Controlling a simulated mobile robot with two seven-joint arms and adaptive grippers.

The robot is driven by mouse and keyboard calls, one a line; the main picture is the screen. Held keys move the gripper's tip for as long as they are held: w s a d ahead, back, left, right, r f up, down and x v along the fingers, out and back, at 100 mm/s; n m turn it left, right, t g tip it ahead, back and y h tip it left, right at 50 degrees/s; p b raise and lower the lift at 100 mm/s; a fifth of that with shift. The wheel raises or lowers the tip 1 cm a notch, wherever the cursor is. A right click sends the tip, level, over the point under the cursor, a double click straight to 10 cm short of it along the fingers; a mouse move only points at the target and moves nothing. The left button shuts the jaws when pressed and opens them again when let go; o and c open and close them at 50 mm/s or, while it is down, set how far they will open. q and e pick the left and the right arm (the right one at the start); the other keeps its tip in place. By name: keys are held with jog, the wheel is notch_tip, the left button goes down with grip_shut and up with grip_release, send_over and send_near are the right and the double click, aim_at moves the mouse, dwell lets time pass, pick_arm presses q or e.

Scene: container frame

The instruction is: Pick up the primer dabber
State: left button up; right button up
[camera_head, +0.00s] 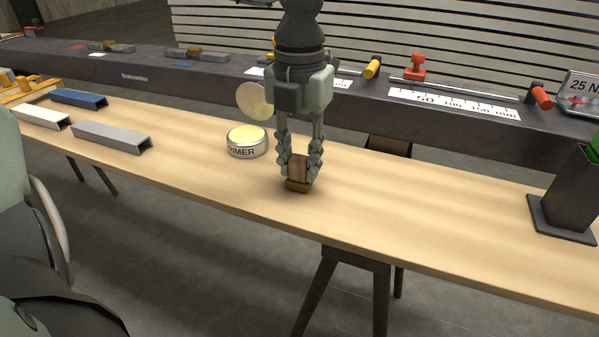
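The primer dabber (298,185) is a small brown block with a narrower upright part, at the middle of the wooden table. My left gripper (299,170) points straight down over it, one finger on each side. The fingers appear closed against the dabber's upright part. The dabber's base is at or just above the table top; I cannot tell which. The open primer tin (247,143), with pale yellow contents, stands just left of the gripper. My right gripper is not in view.
A round lid (254,101) shows behind the tin. A blue channel (79,98), a white channel (40,116) and a grey channel (111,136) lie at the left. A dark holder (570,200) stands at the right. A long dark beam (200,80) runs behind.

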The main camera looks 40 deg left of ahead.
pick_arm(q)
grip_shut()
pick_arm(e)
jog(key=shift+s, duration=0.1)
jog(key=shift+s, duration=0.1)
pick_arm(q)
jog(key=shift+r, duration=0.4)
notch_tip(320, 180, up, 19)
notch_tip(320, 180, up, 8)
jog(key=p, duration=0.2)
send_over(300, 157)
jog(key=shift+r, duration=0.15)
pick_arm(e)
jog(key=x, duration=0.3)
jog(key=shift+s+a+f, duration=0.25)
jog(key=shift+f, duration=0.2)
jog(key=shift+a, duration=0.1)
